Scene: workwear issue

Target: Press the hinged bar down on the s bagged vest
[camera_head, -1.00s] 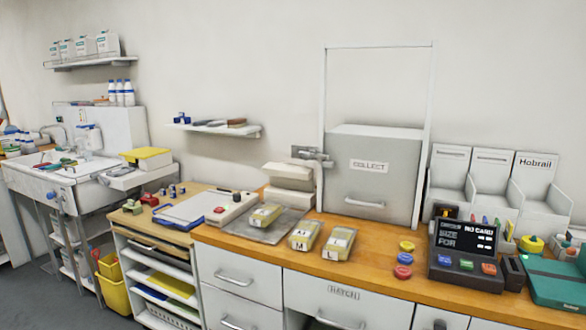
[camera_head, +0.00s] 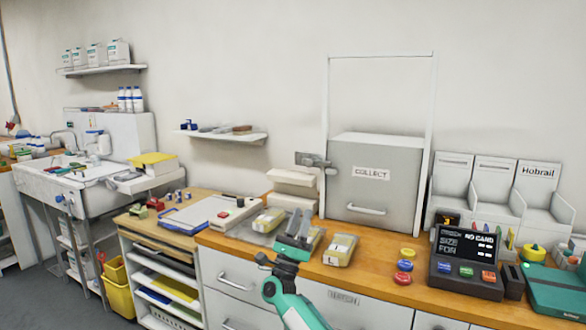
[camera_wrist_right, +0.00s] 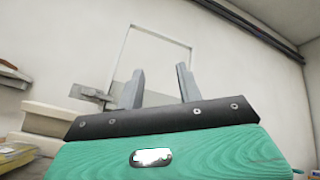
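The bagged vests are clear packs with yellow contents. One, which I take to be the S pack (camera_head: 268,220), lies on a grey plate left of my right gripper (camera_head: 301,212); its letter is unreadable. The M pack (camera_head: 318,236) is partly hidden behind the gripper; the L pack (camera_head: 340,249) lies to its right. A pale two-layered device (camera_head: 291,178), possibly the hinged bar's press, stands behind the plate with its upper part raised. It also shows at left in the right wrist view (camera_wrist_right: 52,112). My right gripper is open and empty above the counter's front. My left gripper is not in view.
A grey COLLECT cabinet (camera_head: 372,190) with a metal bracket (camera_head: 314,160) stands behind the packs. A clipboard (camera_head: 188,216) lies left.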

